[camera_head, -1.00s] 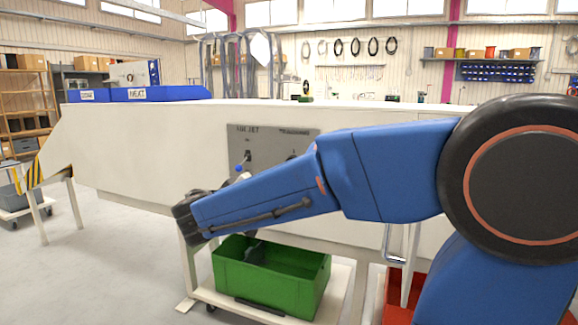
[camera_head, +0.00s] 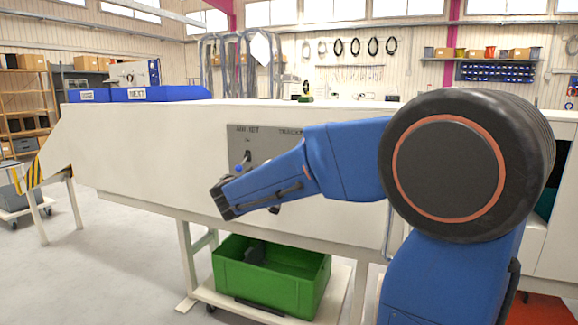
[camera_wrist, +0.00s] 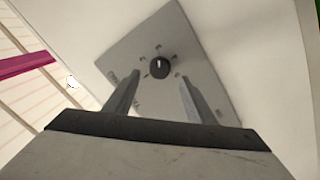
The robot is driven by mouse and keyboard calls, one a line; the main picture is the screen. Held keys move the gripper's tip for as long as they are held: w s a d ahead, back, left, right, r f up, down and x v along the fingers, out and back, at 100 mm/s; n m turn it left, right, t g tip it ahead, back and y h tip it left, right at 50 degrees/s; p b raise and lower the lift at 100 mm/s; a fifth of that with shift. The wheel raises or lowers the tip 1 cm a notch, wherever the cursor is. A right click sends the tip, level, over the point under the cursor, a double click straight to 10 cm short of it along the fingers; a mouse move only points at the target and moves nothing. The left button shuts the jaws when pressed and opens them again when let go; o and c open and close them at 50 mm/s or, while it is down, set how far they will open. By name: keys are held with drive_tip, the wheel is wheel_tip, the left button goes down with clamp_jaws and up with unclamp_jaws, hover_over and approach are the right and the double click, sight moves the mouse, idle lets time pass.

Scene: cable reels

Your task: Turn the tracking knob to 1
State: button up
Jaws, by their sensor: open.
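In the wrist view, a round black knob (camera_wrist: 159,67) with a light pointer line sits on a grey panel (camera_wrist: 185,45), with small marks around it. The marks are too small to read. My gripper (camera_wrist: 157,86) is open, its two fingers apart below the knob in the picture, with nothing between them. The fingers appear short of the knob; the exact gap is unclear.
The white machine (camera_head: 150,150) stands close in front of the arm. A green crate (camera_head: 262,290) is below it. Open floor lies to the left.

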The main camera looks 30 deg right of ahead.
drive_tip(key=shift+x, duration=3)
drive_tip(key=shift+c, duration=0.3)
drive_tip(key=c, duration=1)
